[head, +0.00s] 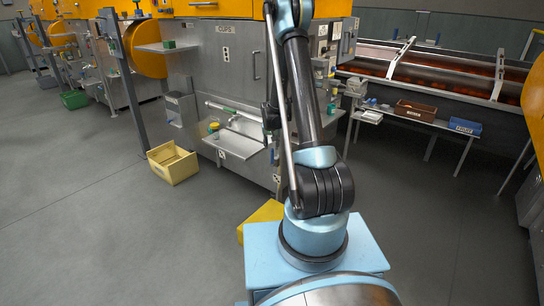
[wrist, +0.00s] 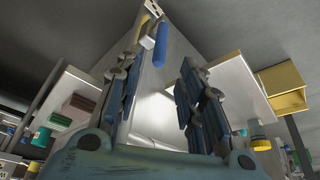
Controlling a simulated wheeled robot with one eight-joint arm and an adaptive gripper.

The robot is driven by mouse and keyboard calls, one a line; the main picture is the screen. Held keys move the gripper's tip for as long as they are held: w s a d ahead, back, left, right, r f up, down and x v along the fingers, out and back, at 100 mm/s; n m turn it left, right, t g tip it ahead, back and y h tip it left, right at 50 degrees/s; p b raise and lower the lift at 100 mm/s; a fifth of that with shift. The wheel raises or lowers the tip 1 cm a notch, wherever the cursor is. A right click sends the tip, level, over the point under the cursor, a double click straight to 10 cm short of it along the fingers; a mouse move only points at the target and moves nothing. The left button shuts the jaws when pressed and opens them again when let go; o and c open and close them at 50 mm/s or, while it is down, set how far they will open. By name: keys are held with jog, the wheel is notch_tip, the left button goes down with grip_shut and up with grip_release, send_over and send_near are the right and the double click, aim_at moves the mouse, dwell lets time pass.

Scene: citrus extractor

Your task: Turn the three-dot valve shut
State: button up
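In the wrist view, my gripper (wrist: 158,68) is open, its two dark blue padded fingers spread apart with nothing between them. Beyond the fingertips, a blue bar-shaped handle (wrist: 161,43) stands out against the grey metal panel. A pale tag (wrist: 152,8) with dark marks is near it at the top edge; the marks are too small to count. I cannot tell whether this handle is the three-dot valve. In the head view, my arm stands before the steel machine (head: 222,70) and hides part of its front. The gripper cannot be made out clearly there.
A yellow crate (head: 172,166) lies on the floor left of the machine; the wrist view shows it too (wrist: 285,88). A metal shelf (head: 232,145) juts from the machine front. A bench (head: 440,124) with brown and blue bins is at right.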

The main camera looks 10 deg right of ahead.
aim_at(272, 150)
jog(key=shift+x, duration=4.75)
jog(key=shift+c, duration=0.6)
grip_shut()
